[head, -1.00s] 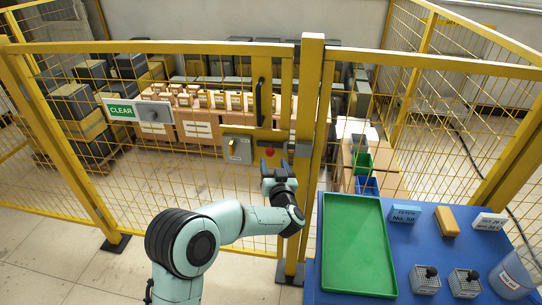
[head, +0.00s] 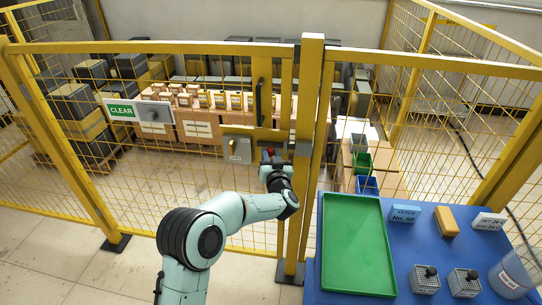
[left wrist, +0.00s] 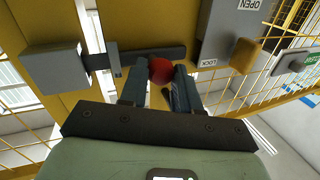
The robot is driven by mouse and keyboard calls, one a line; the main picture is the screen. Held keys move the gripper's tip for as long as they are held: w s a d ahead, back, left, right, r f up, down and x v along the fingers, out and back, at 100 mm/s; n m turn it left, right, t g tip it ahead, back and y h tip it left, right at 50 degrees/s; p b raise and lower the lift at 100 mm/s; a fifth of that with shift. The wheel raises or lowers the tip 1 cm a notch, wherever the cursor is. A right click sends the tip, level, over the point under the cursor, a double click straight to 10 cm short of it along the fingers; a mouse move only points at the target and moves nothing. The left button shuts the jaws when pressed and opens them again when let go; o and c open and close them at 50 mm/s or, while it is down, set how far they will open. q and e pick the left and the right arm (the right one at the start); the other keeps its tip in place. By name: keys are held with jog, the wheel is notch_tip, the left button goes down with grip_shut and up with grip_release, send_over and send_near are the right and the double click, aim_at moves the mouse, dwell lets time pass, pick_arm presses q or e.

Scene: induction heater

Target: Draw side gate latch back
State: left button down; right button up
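The side gate latch is a dark sliding bar with a red knob (head: 268,153) on the yellow gate. In the left wrist view the red knob (left wrist: 161,70) sits between the fingertips of my left gripper (left wrist: 160,80), and the bar (left wrist: 152,53) runs behind it toward a grey block (left wrist: 68,66) on the post. In the head view my left gripper (head: 276,166) is up at the latch and covers part of it. Its fingers are apart, one on each side of the knob; firm contact is not clear. My right gripper is not in view.
A grey lock box (head: 237,149) is beside the knob, and a black gate handle (head: 259,101) is above. A CLEAR sign (head: 121,109) hangs on the mesh. At right, a blue table (head: 406,243) bears a green tray (head: 327,240) and small items. A yellow post (head: 308,110) borders the gate.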

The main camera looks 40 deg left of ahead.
pick_arm(q)
jog(key=s+a, duration=0.1)
jog(key=a, duration=0.1)
jog(key=s+a, duration=0.1)
jog(key=s+a+b, duration=0.1)
jog(key=a, duration=0.1)
jog(key=shift+a, duration=0.3)
jog(key=c, duration=0.8)
grip_release()
jog(key=shift+s+a, duration=0.1)
jog(key=shift+s, duration=0.05)
jog(key=v, duration=1.3)
